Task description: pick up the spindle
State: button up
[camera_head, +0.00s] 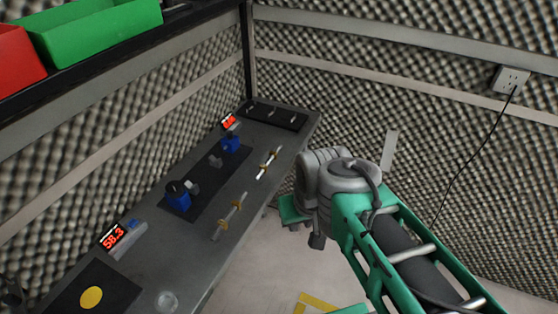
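Two spindle-like rods with brass-coloured collars lie on the grey bench (188,264). The nearer spindle (230,215) lies by the bench's right edge. The farther spindle (268,163) lies beyond it, near the same edge, with a paler shaft. I cannot tell which one the task means. My green and grey arm reaches in from the lower right, its grey joint right of the bench and apart from both rods. My gripper cannot be made out; no fingers show.
Blue-based fixtures (178,200) (230,144) stand on a dark mat. A dark rack (273,115) is at the bench's far end. Red displays (112,237) stand along the wall side. A dark plate with a yellow disc (91,297) lies nearest. Green (98,32) and red (17,60) bins sit on a shelf above.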

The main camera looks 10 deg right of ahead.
aim_at(273, 155)
jog(key=u, duration=4.3)
jog(key=k, duration=1.05)
jog(key=z, duration=1.2)
jog(key=i, duration=0.5)
jog(key=z, duration=0.05)
